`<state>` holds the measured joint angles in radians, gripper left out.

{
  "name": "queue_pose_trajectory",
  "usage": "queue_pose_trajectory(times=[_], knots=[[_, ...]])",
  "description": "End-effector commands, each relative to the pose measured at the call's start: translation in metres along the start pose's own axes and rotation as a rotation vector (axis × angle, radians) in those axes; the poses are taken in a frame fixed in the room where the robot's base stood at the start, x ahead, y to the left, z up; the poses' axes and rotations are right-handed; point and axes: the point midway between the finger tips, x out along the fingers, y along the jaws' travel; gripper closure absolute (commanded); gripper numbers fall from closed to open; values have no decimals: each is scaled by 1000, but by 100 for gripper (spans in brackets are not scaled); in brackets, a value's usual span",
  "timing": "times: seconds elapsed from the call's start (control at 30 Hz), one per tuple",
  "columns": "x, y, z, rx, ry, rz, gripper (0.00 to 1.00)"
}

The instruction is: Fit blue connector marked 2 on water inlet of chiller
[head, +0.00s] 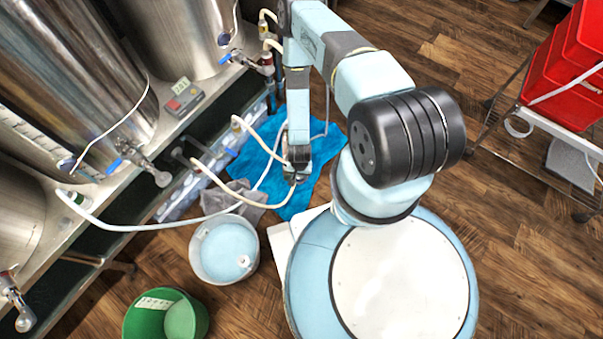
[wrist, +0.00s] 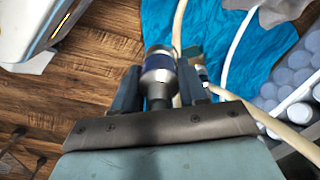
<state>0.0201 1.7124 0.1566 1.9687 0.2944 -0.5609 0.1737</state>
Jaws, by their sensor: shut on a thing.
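My gripper (wrist: 157,80) is shut on a metal cylindrical connector (wrist: 159,68) with a dark neck.
Steel tanks (head: 70,70) with blue-handled taps stand at left. Pale hoses (head: 225,190) loop across to my gripper. A blue cloth (head: 250,160) and grey rag (head: 240,205) lie beneath. A white bucket (head: 197,265) and green bucket (head: 140,325) stand near. Red crates (head: 545,85) sit right.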

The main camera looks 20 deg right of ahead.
Motion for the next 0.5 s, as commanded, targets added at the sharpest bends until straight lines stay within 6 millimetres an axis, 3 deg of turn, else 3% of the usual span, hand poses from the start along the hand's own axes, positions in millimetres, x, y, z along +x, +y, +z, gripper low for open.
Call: queue_pose_trajectory(times=[0.5], knots=[[-17, 0, -1, 0, 1, 0, 94]])
